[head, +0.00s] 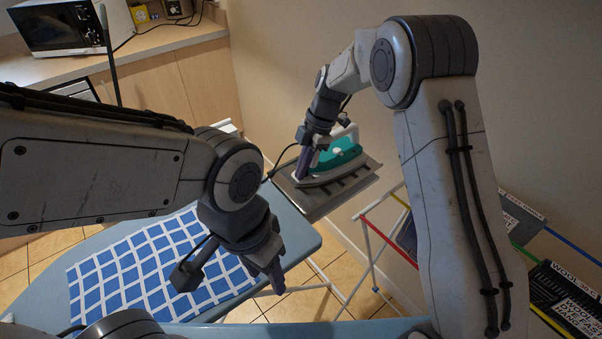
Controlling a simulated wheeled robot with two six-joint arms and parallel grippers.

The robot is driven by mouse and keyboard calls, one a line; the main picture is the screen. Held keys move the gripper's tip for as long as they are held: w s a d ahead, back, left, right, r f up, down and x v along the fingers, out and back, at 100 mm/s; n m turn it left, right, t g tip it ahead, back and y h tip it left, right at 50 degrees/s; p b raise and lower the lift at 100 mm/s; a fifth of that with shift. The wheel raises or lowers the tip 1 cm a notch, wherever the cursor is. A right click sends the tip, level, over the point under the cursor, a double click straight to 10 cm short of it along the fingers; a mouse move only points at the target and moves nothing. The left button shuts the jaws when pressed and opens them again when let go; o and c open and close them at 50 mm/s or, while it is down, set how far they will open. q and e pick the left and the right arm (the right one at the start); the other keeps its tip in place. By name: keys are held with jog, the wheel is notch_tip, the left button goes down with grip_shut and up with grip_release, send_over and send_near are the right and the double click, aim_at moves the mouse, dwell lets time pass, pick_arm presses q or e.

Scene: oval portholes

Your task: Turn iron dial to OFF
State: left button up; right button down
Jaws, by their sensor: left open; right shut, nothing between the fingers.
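The iron (343,152), teal and white, sits on a grey metal rest (345,193) at the far end of the ironing board. My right gripper (303,176) is shut and empty, pointing down at the left side of the iron and overlapping it in the head view. I cannot tell if it touches the iron. No dial can be made out; the gripper hides part of the iron. My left gripper (277,284) is open and empty over the near right edge of the board, well apart from the iron.
A blue and white checked cloth (150,268) lies on the blue ironing board (45,292). A rack with coloured rails (378,240) and dark labelled cards (575,300) stands at the right. A counter with a microwave (72,25) is at the back left.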

jog(key=n, duration=0.1)
jog(key=n+g, duration=0.1)
jog(key=n, duration=0.1)
jog(key=n+h, duration=0.1)
jog(key=shift+d+n, duration=0.3)
jog(key=shift+n, duration=0.1)
jog(key=shift+s+d, duration=0.1)
jog(key=shift+d, duration=0.1)
jog(key=shift+d+n+g, duration=0.2)
jog(key=shift+n+g, duration=0.1)
jog(key=shift+n, duration=0.6)
jog(key=shift+d, duration=0.1)
jog(key=shift+w+p, duration=0.25)
jog(key=shift+p, duration=0.15)
